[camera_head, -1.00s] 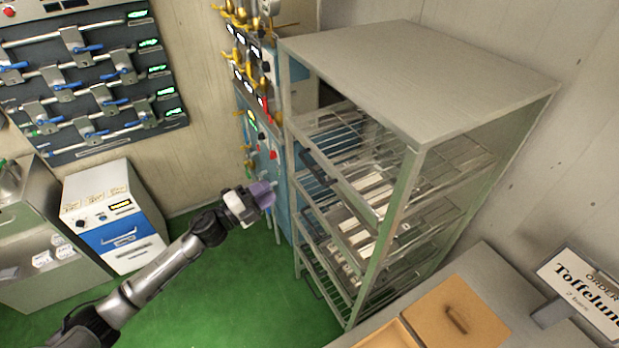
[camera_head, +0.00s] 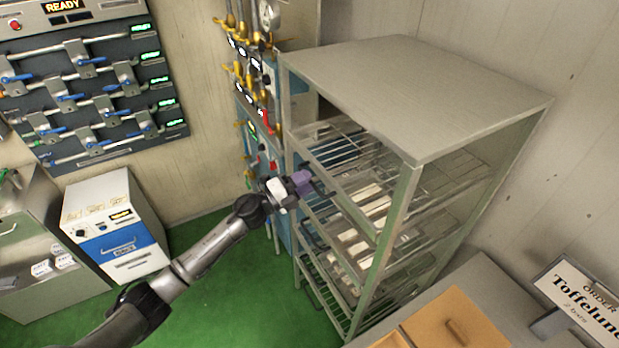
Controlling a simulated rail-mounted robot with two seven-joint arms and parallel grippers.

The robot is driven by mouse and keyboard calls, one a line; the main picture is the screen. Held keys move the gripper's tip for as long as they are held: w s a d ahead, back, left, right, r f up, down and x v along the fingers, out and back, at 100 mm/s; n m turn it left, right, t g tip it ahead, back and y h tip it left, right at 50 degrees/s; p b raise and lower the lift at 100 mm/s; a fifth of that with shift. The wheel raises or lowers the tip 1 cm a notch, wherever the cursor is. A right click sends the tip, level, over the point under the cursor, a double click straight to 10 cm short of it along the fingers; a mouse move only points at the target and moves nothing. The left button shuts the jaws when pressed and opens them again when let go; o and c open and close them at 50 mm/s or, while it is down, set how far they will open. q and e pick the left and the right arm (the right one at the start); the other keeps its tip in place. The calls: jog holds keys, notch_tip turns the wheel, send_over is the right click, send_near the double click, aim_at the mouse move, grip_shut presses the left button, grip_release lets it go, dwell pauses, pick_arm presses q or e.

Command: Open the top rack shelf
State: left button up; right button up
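The metal rack (camera_head: 420,85) stands right of centre with several wire shelves inside its frame. The top rack shelf (camera_head: 345,150) sits just under the rack's roof and looks pushed in. Its dark front handle is at the left side, partly covered by my gripper. Lower shelves hold pale bars (camera_head: 368,205). My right gripper is out of view.
A pipe and valve panel (camera_head: 250,90) stands close behind the rack's left edge. A white and blue machine (camera_head: 115,225) stands at the left. The green floor (camera_head: 240,300) before the rack is clear.

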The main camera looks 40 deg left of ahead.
pick_arm(q)
jog(key=shift+x, duration=0.85)
grip_shut()
